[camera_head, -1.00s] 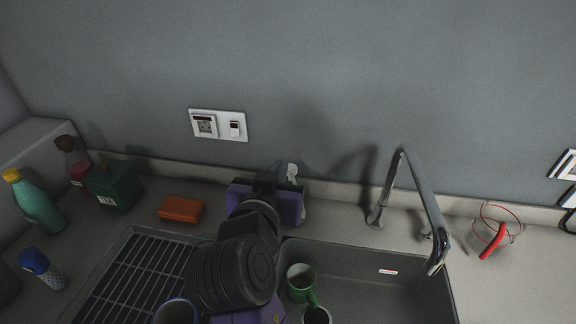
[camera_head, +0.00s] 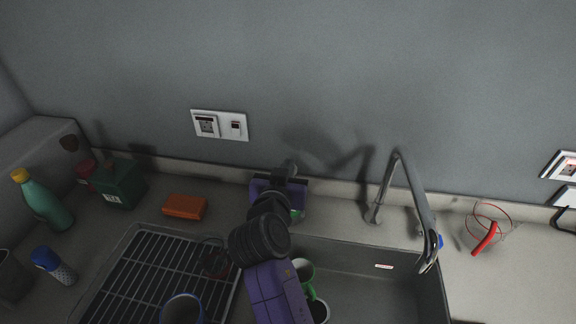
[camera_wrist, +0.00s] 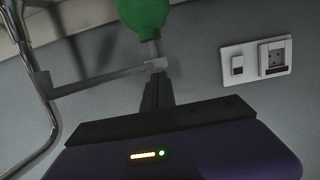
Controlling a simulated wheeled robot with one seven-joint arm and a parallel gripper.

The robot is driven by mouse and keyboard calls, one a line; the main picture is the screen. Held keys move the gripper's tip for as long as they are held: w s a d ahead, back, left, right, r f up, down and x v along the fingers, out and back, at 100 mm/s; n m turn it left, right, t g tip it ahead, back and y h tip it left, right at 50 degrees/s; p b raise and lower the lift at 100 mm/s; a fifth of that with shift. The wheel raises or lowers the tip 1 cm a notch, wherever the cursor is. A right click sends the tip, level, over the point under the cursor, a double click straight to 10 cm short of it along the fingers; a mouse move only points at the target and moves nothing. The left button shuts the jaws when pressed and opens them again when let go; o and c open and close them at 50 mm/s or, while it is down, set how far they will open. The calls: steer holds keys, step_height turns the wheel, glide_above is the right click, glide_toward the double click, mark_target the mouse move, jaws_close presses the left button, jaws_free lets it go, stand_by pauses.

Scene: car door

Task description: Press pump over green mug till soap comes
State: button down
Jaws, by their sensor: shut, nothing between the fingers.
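The soap dispenser is mostly hidden behind my wrist in the head view. In the wrist view, which is upside down, its green bottle (camera_wrist: 144,14) shows at the top with a pale pump head and a long grey spout (camera_wrist: 100,79) reaching left. My gripper (camera_wrist: 158,78) is shut and empty, its fingertips at the pump head; touching or just above it, I cannot tell. In the head view my gripper (camera_head: 288,170) is by the back wall. The green mug (camera_head: 302,268) is in the sink, partly hidden by my arm. No soap is visible.
The chrome faucet (camera_head: 412,205) stands right of my gripper. An orange sponge (camera_head: 185,206) and a green box (camera_head: 119,184) lie left. A blue-rimmed mug (camera_head: 182,309) is on the drying rack (camera_head: 150,270). A dark-mouthed cup (camera_head: 319,311) is beside the green mug.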

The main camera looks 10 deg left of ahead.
steer(key=shift+f+b, duration=1)
steer(key=shift+b, duration=0.45)
steer(key=shift+f, duration=0.1)
